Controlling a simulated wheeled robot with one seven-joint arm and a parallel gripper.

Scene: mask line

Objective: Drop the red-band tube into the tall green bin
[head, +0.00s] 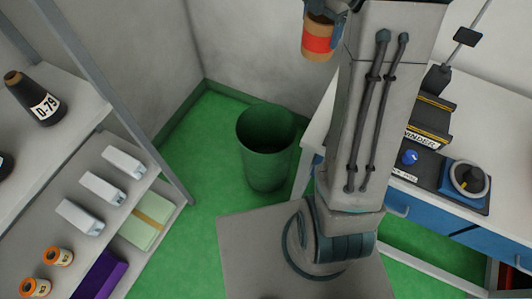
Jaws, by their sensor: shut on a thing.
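The red-band tube (317,39) is a tan cylinder with a red band, in the head view at the top, held up in the air. My gripper (322,15) is shut on it at its upper end; the fingertips are partly cut off by the top edge and partly hidden by the arm. The tall green bin (264,160) stands on the green floor near the corner, left of my arm, with its open round top facing up. The tube appears above and to the right of the bin in the picture, apart from it.
A shelf rack (135,150) at left holds a black cone marked D-79 (36,97), white boxes (102,188), orange rolls (58,256) and a green packet (146,220). A workbench (318,125) with blue drawers stands at right, close to the bin. Green floor (205,175) lies clear around the bin's left.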

